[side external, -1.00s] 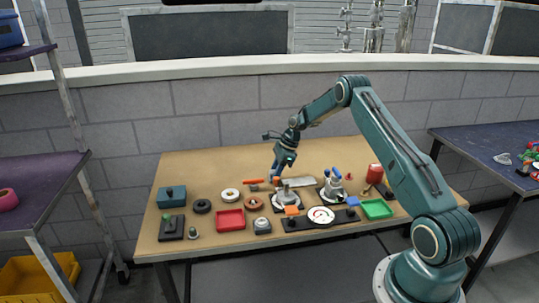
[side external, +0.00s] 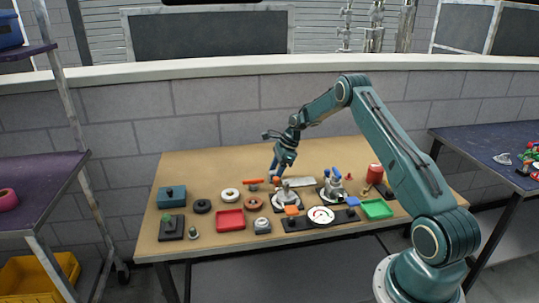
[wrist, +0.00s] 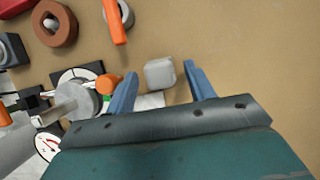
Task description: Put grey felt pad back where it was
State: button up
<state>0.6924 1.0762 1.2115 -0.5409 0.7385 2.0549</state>
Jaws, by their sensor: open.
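A small pale grey block with rounded corners, which looks like the grey felt pad (wrist: 160,73), lies on the wooden table in the wrist view. My gripper (wrist: 160,69) is open, with one blue finger on each side of the pad. Narrow gaps show between the pad and both fingers, so it is not clasped. I cannot tell how high the fingertips are above the table. In the side view my gripper (side external: 272,175) points down over the middle of the table, and I cannot make out the pad there.
An orange-handled tool (wrist: 115,20) and a brown ring (wrist: 55,22) lie close by. Clamp fixtures (side external: 286,200) and a white dial (side external: 320,215) stand nearer the front. A red tray (side external: 230,220) and a green tray (side external: 377,209) are there too. The table's back is clear.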

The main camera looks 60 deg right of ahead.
jog(key=v, duration=1.1)
jog(key=shift+d+r, duration=0.15)
jog(key=shift+r, duration=0.2)
jog(key=shift+s, duration=0.1)
jog(key=s+a+r+n+h, duration=0.1)
jog(key=s+a+r+n, duration=0.4)
jog(key=a+r, duration=0.55)
jog(key=s+a+r+n+h, duration=0.1)
jog(key=s+a+r+n, duration=0.2)
jog(key=a+r+n, duration=0.7)
jog(key=s+a+r+n+t, duration=0.15)
jog(key=s+a+n, duration=0.25)
jog(key=s+a, duration=0.6)
jog(key=s+a+f+n+h, duration=0.1)
jog(key=s+a+f+n, duration=0.1)
jog(key=s+n, duration=0.6)
jog(key=shift+s+f+t, duration=0.45)
jog(key=shift+s+f, duration=0.05)
jog(key=shift+s, duration=2.25)
